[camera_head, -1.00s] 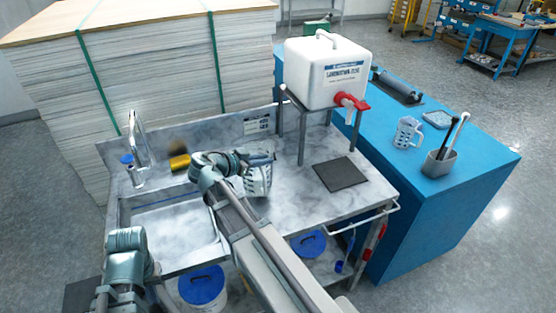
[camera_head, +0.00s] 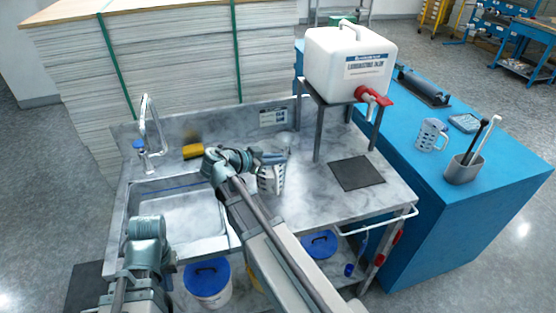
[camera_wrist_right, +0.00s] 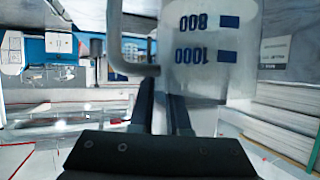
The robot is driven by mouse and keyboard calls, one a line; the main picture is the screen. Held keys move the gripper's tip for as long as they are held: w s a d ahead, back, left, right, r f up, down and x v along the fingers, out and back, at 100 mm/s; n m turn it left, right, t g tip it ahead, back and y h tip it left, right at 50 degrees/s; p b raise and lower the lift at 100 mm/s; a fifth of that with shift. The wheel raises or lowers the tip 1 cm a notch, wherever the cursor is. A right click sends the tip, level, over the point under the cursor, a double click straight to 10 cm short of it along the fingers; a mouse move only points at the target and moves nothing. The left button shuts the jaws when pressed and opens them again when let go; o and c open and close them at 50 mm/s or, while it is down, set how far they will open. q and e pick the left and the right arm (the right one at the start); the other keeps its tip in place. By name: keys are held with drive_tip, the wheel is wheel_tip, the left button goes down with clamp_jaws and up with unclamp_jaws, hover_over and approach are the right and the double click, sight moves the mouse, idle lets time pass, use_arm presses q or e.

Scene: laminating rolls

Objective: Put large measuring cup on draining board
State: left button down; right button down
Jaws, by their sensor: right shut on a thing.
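The large measuring cup (camera_head: 271,180) is clear with dark markings. My right gripper (camera_head: 268,157) is shut on it over the middle of the sink unit. In the right wrist view the cup (camera_wrist_right: 208,60) shows upside-down marks 800 and 1000, with its handle (camera_wrist_right: 114,40) at left; the fingers (camera_wrist_right: 162,108) reach up to it. The draining board (camera_head: 312,200) is the grey marbled top right of the basin. The cup is over its left part; I cannot tell whether its base touches. My left arm is at lower left; its fingers cannot be made out.
The sink basin (camera_head: 180,215) and tap (camera_head: 150,125) are at left, with a yellow sponge (camera_head: 193,151). A dark mat (camera_head: 357,173) lies on the board's right. A white canister (camera_head: 350,62) stands behind. Another measuring cup (camera_head: 432,135) stands on the blue bench (camera_head: 440,205).

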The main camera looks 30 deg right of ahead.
drive_tip(key=shift+f, duration=0.15)
drive_tip(key=c, duration=0.9)
unclamp_jaws()
drive_tip(key=p+v, duration=0.5)
drive_tip(key=v, duration=0.7)
drive_tip(key=s+a+f+n+y, duration=0.4)
drive_tip(key=a+n, duration=0.2)
drive_tip(key=n, duration=0.1)
drive_tip(key=s+a+f+n+g+y, duration=0.1)
drive_tip(key=s+a+f+n+y, duration=0.3)
drive_tip(key=s+a+n, duration=0.1)
drive_tip(key=s+a+f+n+g+y, duration=0.1)
drive_tip(key=s+a+f+n+y, duration=0.2)
drive_tip(key=a+n, duration=0.4)
drive_tip(key=shift+s+a+f+n+y, duration=0.2)
drive_tip(key=shift+s+f+n, duration=0.25)
drive_tip(key=shift+s, duration=0.15)
drive_tip(key=shift+s+a+f+n+y, duration=0.15)
drive_tip(key=shift+s+f+n+y, duration=0.05)
drive_tip(key=shift+s+f+n, duration=0.3)
drive_tip(key=shift+r, duration=0.1)
